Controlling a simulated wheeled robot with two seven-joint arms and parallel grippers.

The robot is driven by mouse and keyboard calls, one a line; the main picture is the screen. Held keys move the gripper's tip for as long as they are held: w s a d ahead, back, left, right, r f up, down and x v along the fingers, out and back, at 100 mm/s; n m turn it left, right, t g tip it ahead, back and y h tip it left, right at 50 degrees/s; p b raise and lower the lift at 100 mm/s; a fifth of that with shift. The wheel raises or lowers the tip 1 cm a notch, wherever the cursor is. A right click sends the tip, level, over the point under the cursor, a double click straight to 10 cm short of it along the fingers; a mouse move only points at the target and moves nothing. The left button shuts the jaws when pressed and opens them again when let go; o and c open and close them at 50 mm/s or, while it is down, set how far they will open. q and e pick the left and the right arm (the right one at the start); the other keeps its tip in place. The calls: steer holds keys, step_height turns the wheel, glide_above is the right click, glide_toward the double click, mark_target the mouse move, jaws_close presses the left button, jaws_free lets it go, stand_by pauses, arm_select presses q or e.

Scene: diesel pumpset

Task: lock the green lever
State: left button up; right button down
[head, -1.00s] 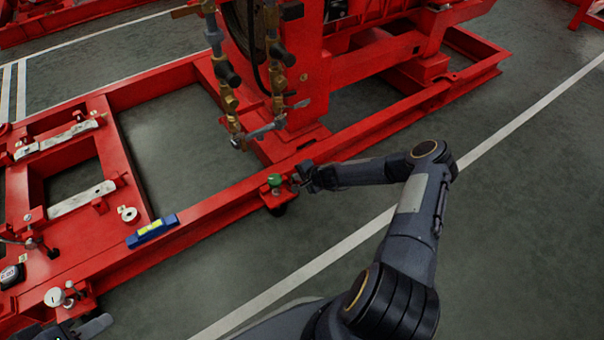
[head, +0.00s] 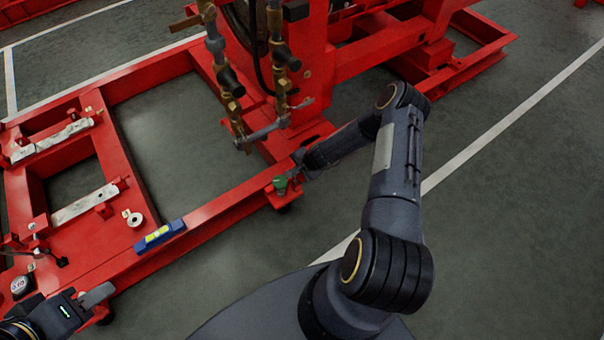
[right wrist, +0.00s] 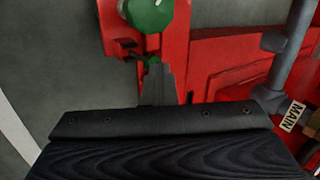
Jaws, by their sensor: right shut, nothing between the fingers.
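The green lever (head: 280,184) sits on a small red bracket at the outer side of the red base frame. In the right wrist view a round green part (right wrist: 146,12) shows at the top edge, partly cut off, with a smaller green bit below it. My right gripper (right wrist: 157,82) is shut and empty, its fingertips close to the green parts; I cannot tell whether they touch. In the head view its fingers are small and partly hidden beside the lever. My left gripper (head: 97,295) is at the lower left, away from the lever; its finger gap is not clear.
A blue spirit level (head: 160,235) lies on the red frame (head: 215,210) left of the lever. Brass valves and pipes (head: 232,85) stand behind it. A "MAIN" tag (right wrist: 292,116) shows in the right wrist view. The floor right of the frame is clear.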

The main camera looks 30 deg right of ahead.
arm_select(q)
steer(key=shift+f, duration=0.1)
arm_select(e)
steer(key=shift+w, duration=0.15)
arm_select(q)
steer(key=shift+r+p, duration=0.45)
steer(key=shift+p, duration=0.05)
arm_select(e)
steer(key=shift+r, duration=0.8)
